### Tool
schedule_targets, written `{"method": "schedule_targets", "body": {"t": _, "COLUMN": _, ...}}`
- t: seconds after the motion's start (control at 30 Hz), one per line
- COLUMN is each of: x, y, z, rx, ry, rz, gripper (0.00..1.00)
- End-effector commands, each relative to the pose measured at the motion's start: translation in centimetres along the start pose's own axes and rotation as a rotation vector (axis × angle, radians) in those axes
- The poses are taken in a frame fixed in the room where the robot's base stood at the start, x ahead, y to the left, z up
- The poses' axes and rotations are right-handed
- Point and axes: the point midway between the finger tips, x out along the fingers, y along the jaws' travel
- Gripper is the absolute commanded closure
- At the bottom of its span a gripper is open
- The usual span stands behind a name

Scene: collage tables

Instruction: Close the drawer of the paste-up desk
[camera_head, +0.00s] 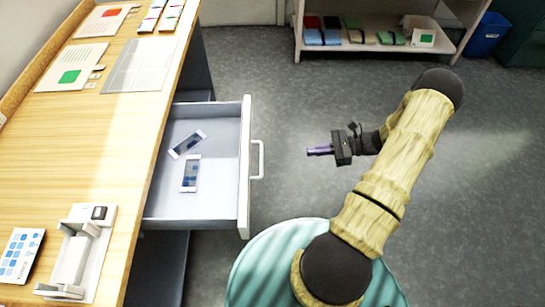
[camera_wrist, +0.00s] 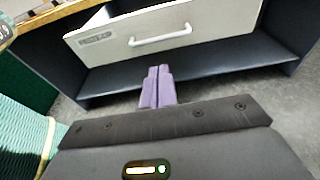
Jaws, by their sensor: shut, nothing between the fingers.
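The paste-up desk (camera_head: 90,135) stands on the left with a light wood top. Its drawer (camera_head: 212,205) is pulled open and juts out to the right, with a white handle (camera_head: 257,160) on its front. Two phone-like items (camera_head: 190,173) lie inside it. In the wrist view the drawer front (camera_wrist: 205,28) and handle (camera_wrist: 160,36) lie ahead, beyond my fingertips. My gripper (camera_head: 320,150) is shut and empty, its purple fingers side by side, pointing left toward the drawer. It is apart from the handle. The fingers also show in the wrist view (camera_wrist: 157,88).
On the desk top are papers (camera_head: 78,68), a white device (camera_head: 80,252) and a blue-patterned card (camera_head: 20,255). A low shelf (camera_head: 375,45) with several folded items and a blue bin (camera_head: 486,35) stand at the back. The grey floor between drawer and gripper is clear.

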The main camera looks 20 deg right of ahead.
Motion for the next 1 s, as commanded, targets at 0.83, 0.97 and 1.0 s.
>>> {"method": "schedule_targets", "body": {"t": 0.83, "x": 7.8, "y": 0.1, "z": 0.1, "rx": 0.000, "ry": 0.002, "rz": 0.011, "gripper": 1.00}}
{"method": "schedule_targets", "body": {"t": 0.97, "x": 9.9, "y": 0.1, "z": 0.1, "rx": 0.000, "ry": 0.003, "rz": 0.008, "gripper": 1.00}}
{"method": "schedule_targets", "body": {"t": 1.0, "x": 10.6, "y": 0.1, "z": 0.1, "rx": 0.000, "ry": 0.003, "rz": 0.007, "gripper": 1.00}}
